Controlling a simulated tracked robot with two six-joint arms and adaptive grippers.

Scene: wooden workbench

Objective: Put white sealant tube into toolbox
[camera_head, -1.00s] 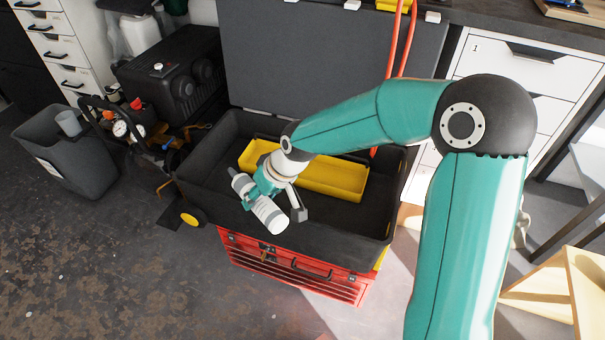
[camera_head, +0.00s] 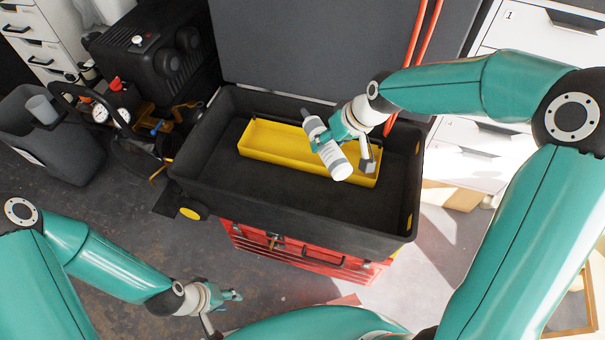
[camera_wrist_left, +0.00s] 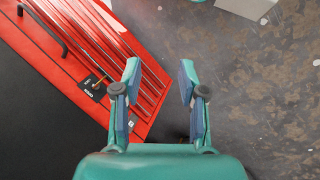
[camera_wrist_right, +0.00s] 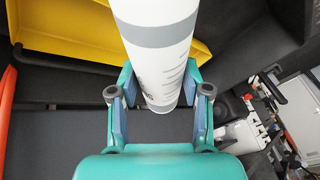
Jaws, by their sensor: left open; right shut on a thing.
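The white sealant tube (camera_head: 334,158) with grey bands is held by my right gripper (camera_head: 331,144). It is tilted and appears above the yellow tray (camera_head: 270,162) inside the open black toolbox (camera_head: 205,184). In the right wrist view the tube (camera_wrist_right: 160,45) sits between the two fingers (camera_wrist_right: 160,100), with the yellow tray (camera_wrist_right: 70,35) behind it. I cannot tell its exact height over the tray. My left gripper (camera_head: 232,308) is open and empty, low in front of the toolbox. In the left wrist view its fingers (camera_wrist_left: 160,85) are spread above the floor beside the red drawers.
The red drawer unit (camera_head: 300,252) stands under the toolbox. The toolbox lid (camera_head: 300,50) stands up behind, with orange handles (camera_head: 412,45). A black machine (camera_head: 155,60) and a grey bin (camera_head: 55,145) are at the left. White drawers (camera_head: 465,150) are at the right.

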